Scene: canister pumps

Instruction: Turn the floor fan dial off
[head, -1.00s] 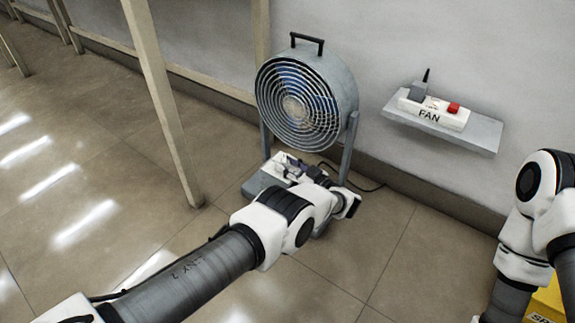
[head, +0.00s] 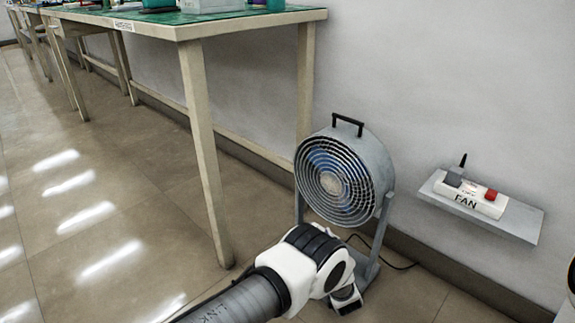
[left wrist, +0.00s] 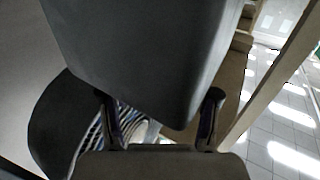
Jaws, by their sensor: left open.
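The grey floor fan (head: 340,182) stands on the tiled floor by the wall, with a round wire grille and a top handle. My left arm covers the front of its base, so the dial cannot be seen in the head view. My left gripper (left wrist: 160,108) is open in the left wrist view, its two fingers apart. A large smooth dark grey surface (left wrist: 150,50) fills the space ahead of and between the fingers; I cannot tell which part it is. Part of the fan grille (left wrist: 92,147) shows at lower left. No dial is visible there. My right gripper is out of view.
A cable (head: 400,266) runs along the floor.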

